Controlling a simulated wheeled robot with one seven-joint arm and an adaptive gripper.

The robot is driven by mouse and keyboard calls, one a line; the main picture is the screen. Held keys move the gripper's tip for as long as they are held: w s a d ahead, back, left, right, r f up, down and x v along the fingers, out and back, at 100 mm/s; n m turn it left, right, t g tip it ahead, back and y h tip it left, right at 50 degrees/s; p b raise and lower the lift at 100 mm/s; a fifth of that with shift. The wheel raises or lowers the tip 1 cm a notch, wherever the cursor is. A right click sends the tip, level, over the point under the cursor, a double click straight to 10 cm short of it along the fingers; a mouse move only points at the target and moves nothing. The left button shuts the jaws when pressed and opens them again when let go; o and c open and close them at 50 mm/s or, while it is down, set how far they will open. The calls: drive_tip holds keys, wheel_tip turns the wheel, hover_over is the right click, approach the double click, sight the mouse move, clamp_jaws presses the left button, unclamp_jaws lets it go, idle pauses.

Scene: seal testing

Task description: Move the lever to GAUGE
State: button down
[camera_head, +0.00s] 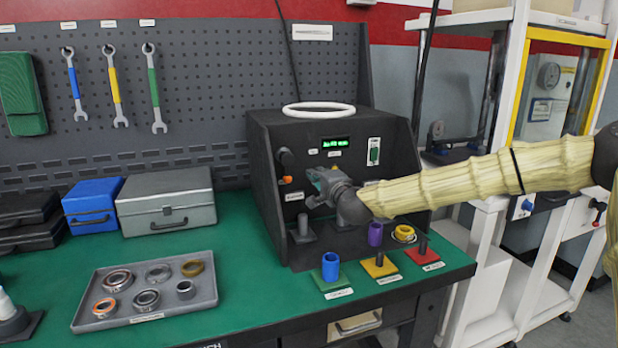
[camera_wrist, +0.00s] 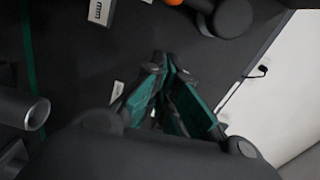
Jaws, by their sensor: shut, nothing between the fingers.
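A dark test machine (camera_head: 262,150) stands on the green bench. On the left of its front panel are a round black knob (camera_head: 286,158) and, just below it, a small orange tip (camera_head: 286,180), which looks like the lever's end. The orange tip shows at the top edge of the wrist view (camera_wrist: 172,3), beside a black knob (camera_wrist: 232,17). I cannot read which label says GAUGE. My gripper (camera_head: 315,190) is in front of the panel, right of and slightly below the orange tip, apart from it. Its teal-padded fingers (camera_wrist: 163,64) meet at the tips and are empty.
A grey post (camera_head: 303,231) stands below my gripper. Blue (camera_head: 330,266), purple (camera_head: 376,234) and yellow (camera_head: 404,233) rings are at the machine's front right. A grey tray (camera_head: 160,322) of rings lies front left. A lit display (camera_head: 335,142) is above my gripper.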

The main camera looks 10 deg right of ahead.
drive_tip(key=s+d, duration=0.1)
drive_tip(key=s, duration=0.8)
drive_tip(key=shift+s+d, duration=0.2)
drive_tip(key=shift+s, duration=0.2)
